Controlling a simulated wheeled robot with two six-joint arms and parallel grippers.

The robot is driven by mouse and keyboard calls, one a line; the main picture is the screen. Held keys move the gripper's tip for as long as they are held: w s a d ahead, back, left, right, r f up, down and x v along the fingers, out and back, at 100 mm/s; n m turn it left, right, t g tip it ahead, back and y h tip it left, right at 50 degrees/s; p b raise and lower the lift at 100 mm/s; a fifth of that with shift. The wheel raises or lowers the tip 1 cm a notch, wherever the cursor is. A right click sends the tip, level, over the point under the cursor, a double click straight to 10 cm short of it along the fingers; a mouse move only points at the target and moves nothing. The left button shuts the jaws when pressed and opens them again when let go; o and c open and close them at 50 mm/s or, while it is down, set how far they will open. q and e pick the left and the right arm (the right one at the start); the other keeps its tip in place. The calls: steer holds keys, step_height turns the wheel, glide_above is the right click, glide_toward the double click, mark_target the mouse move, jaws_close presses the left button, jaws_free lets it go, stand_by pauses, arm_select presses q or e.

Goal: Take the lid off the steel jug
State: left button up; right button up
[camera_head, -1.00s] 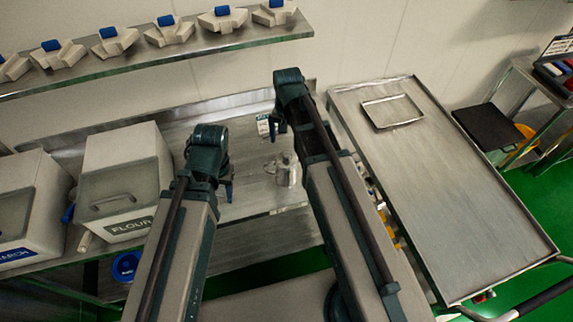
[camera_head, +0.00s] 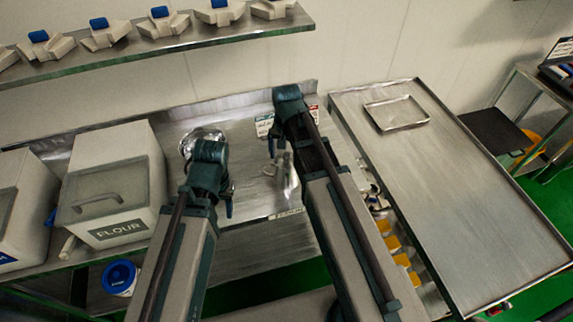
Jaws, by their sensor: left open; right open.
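The steel jug (camera_head: 286,172) stands on the steel bench between my two arms, partly hidden behind my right arm. Its lid is too small and too covered to make out clearly. My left gripper (camera_head: 228,204) is open, to the left of the jug and apart from it; most of it is hidden under my own wrist. My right gripper (camera_head: 272,145) is open, close to the jug's upper end in the picture. I cannot tell whether it touches the jug.
A shiny round steel piece (camera_head: 199,136) shows behind my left wrist. The FLOUR bin (camera_head: 112,190) stands on the left, with a blue-lidded tub (camera_head: 119,277) below. A steel trolley (camera_head: 460,200) on the right holds a shallow tray (camera_head: 397,113) and is otherwise clear.

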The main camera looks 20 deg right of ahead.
steer(key=c, duration=1)
